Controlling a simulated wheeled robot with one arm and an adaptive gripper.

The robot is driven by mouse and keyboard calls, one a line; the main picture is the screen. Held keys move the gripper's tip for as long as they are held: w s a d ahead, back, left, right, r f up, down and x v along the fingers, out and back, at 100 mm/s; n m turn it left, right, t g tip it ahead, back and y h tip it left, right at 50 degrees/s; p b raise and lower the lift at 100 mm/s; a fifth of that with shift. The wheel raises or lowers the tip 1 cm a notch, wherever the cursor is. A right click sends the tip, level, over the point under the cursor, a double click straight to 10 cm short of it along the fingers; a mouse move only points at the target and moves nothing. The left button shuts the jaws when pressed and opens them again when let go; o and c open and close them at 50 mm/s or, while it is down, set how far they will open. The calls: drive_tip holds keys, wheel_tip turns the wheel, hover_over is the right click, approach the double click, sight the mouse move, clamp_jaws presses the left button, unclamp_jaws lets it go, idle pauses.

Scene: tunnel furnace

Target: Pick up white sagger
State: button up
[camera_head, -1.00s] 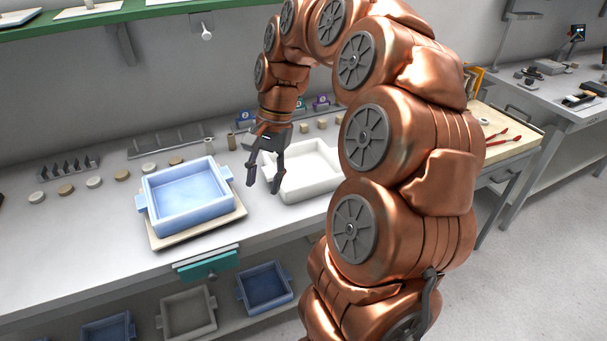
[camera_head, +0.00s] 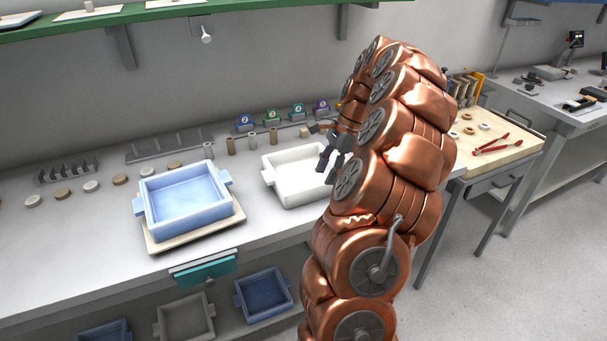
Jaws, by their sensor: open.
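The white sagger (camera_head: 287,190), a shallow open tray with side handles, sits on the grey workbench right of the blue sagger. Its right end is partly hidden by my gripper and arm. My gripper (camera_head: 328,168) is open and appears at the right end of the white sagger, near its rim and handle. From this view I cannot tell whether the fingers touch the sagger or are above it. Nothing is seen between the fingers.
A blue sagger (camera_head: 185,205) stands on a beige board (camera_head: 163,245) to the left. Small cylinders and numbered blocks (camera_head: 271,119) line the bench behind. More saggers (camera_head: 264,292) lie on the shelf below. A wooden table (camera_head: 500,153) with red tongs stands right.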

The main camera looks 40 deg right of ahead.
sight(319, 184)
drive_tip(key=shift+w+d+p+x, duration=0.15)
drive_tip(key=shift+p+x, duration=0.25)
drive_tip(key=shift+x, duration=1)
drive_tip(key=shift+w+d+p+x, duration=0.15)
drive_tip(key=shift+p+x, duration=0.25)
drive_tip(key=shift+x, duration=0.95)
drive_tip(key=shift+a, duration=0.1)
clamp_jaws()
